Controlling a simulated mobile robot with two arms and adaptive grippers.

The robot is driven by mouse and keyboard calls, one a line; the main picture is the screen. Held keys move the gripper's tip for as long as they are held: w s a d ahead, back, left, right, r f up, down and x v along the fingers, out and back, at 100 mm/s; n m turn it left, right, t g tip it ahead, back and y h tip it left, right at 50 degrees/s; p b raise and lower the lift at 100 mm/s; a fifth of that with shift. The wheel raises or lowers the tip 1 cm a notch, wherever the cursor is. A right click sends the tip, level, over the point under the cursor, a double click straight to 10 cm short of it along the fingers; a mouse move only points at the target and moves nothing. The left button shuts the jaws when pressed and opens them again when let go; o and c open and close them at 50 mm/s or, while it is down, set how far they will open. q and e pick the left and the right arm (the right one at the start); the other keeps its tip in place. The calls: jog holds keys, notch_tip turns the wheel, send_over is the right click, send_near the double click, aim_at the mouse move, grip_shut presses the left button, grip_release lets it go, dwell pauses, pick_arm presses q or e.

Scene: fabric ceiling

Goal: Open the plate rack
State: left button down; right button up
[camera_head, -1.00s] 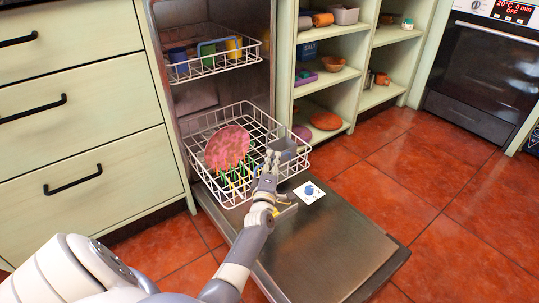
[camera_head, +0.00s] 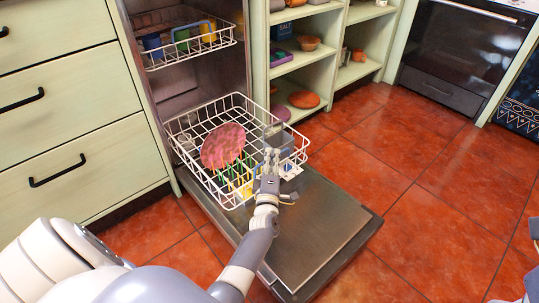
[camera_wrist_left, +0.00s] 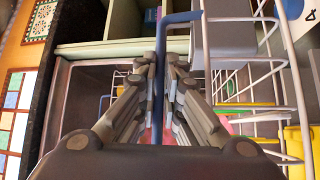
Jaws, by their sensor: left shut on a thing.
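The plate rack (camera_head: 178,128) is the lower white wire basket of the open dishwasher. It stands well out over the lowered door (camera_head: 325,235). A speckled red plate (camera_head: 222,146) stands in it, with green and yellow items at its front. My left gripper (camera_head: 270,160) is at the rack's front side. In the left wrist view, its fingers (camera_wrist_left: 163,75) are shut on a blue handle bar (camera_wrist_left: 182,18) joined to the white wires. The handle is mostly hidden behind the fingers in the head view.
The upper rack (camera_head: 195,48) holds several coloured cups inside the dishwasher. Green drawers (camera_head: 65,100) stand at left and open shelves (camera_head: 300,66) at right. The red tiled floor (camera_head: 430,190) right of the door is clear. An oven (camera_head: 455,55) stands at the back right.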

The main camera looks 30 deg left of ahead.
pick_arm(q)
jog(key=c, duration=1.7)
grip_release()
jog(key=shift+d, duration=0.1)
jog(key=v, duration=0.7)
jog(key=shift+s+d, duration=0.1)
jog(key=shift+s, duration=0.15)
